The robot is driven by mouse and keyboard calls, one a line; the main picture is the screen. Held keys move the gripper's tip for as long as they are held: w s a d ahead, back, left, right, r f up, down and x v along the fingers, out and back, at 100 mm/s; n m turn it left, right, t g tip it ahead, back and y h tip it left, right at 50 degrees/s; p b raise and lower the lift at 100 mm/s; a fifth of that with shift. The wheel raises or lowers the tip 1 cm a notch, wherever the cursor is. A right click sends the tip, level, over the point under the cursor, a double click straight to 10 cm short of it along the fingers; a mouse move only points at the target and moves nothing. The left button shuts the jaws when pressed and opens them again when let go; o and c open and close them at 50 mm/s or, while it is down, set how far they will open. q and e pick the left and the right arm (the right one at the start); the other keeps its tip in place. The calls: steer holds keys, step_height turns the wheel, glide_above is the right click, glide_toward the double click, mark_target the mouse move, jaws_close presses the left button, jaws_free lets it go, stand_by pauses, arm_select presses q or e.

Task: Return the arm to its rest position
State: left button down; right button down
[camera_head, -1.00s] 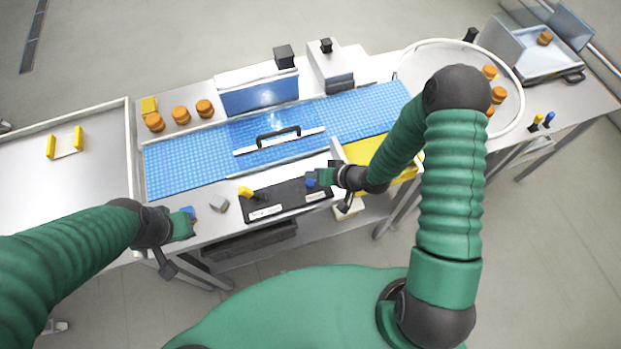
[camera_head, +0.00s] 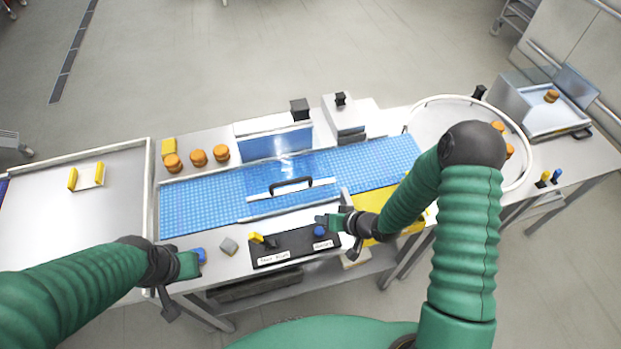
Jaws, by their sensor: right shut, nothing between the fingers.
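My right arm comes in from the right and bends over the workbench. Its gripper (camera_head: 326,221) is shut and empty, just above and behind the blue knob (camera_head: 320,231) on the black control panel (camera_head: 292,245); I cannot tell whether they touch. My left arm comes in from the lower left. Its gripper (camera_head: 190,264) is at the bench's front edge, beside a small blue piece (camera_head: 201,254). The left fingers are too small and partly hidden to tell if they are open.
A blue belt (camera_head: 200,207) crosses the bench under a clear cover with a black handle (camera_head: 291,184). Orange rounds (camera_head: 198,158) stand behind it at the left. A white-rimmed round table (camera_head: 428,102) is at the right, a metal tray table (camera_head: 60,240) at the left. A yellow lever (camera_head: 256,237) stands on the panel.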

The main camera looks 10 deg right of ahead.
steer(key=d+b, duration=0.1)
steer(key=d+f+h+b, duration=0.1)
steer(key=h+b, duration=0.1)
steer(key=b, duration=0.1)
steer(key=shift+s+d+f+n+g, duration=0.2)
steer(key=shift+d+f+n+g, duration=0.1)
steer(key=shift+d+n+g, duration=0.1)
steer(key=s+d+r+g+h+b, duration=0.1)
steer(key=s+g+b, duration=0.1)
steer(key=s+b, duration=0.3)
steer(key=s+d+r+g+h+b, duration=0.1)
steer(key=s+r+h+b, duration=0.1)
steer(key=s+b, duration=0.3)
steer(key=s, duration=0.3)
steer(key=shift+s+n+g+h+b, duration=0.3)
steer(key=shift+g, duration=0.1)
steer(key=shift+s+r, duration=0.1)
steer(key=shift+r, duration=0.05)
steer(key=shift+a, duration=0.1)
